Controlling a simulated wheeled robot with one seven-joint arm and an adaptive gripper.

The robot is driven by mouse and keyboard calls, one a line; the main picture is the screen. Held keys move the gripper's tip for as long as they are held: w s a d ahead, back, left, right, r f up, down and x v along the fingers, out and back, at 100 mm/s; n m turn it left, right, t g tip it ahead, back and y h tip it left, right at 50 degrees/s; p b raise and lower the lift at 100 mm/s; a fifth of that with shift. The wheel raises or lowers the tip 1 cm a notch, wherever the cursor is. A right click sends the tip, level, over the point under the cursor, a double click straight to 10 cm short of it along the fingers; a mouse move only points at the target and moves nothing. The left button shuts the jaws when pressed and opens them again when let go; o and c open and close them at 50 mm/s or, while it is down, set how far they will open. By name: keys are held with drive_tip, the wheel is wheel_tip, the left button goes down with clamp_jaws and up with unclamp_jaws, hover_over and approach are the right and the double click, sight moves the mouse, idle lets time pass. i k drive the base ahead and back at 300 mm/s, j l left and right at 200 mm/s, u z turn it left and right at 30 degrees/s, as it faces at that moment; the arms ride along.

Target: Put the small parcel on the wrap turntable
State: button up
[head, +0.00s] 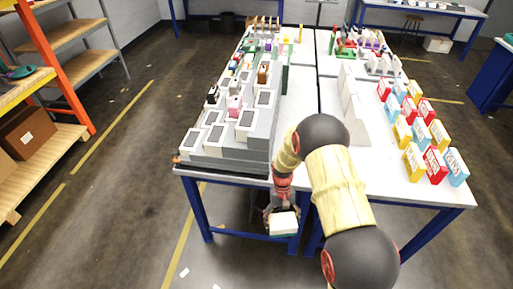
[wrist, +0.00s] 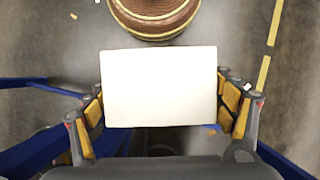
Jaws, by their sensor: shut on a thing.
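The small parcel (wrist: 160,88) is a pale, white box. In the wrist view it lies between the two yellow-padded fingers of my gripper (wrist: 163,105), which is shut on its sides. In the head view the parcel (head: 283,223) hangs under my gripper (head: 281,213), beside the table's front edge and over the floor. A round brown thing with yellow bands (wrist: 153,14) is partly cut off at the top of the wrist view, beyond the parcel. I cannot tell whether it is the wrap turntable. No other turntable is recognisable in the head view.
The white table (head: 300,95) on blue legs carries grey-white boxes (head: 247,125) at left and red, yellow and blue boxes (head: 434,165) at right. An orange-posted shelf (head: 62,65) stands at far left. The floor between (head: 130,170) is mostly clear. My arm hides part of the table.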

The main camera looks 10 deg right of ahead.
sight(21, 71)
drive_tip(key=i+j+u, duration=0.25)
drive_tip(key=j+u, duration=0.2)
drive_tip(key=i+j+u, duration=0.25)
drive_tip(key=u, duration=0.2)
drive_tip(key=i+j+u, duration=0.15)
drive_tip(key=i+u, duration=0.35)
drive_tip(key=i+j+u, duration=0.4)
drive_tip(key=i, duration=0.2)
drive_tip(key=i+u, duration=0.35)
drive_tip(key=i, duration=0.25)
drive_tip(key=i+l+z, duration=0.2)
drive_tip(key=i+z, duration=0.95)
drive_tip(key=i, duration=0.15)
drive_tip(key=i+j+z, duration=0.35)
drive_tip(key=i+l+u, duration=0.2)
drive_tip(key=i, duration=0.4)
drive_tip(key=i+l+u, duration=0.2)
drive_tip(key=i, duration=0.35)
drive_tip(key=i+l+u, duration=0.15)
drive_tip(key=i+l, duration=0.3)
drive_tip(key=i, duration=0.1)
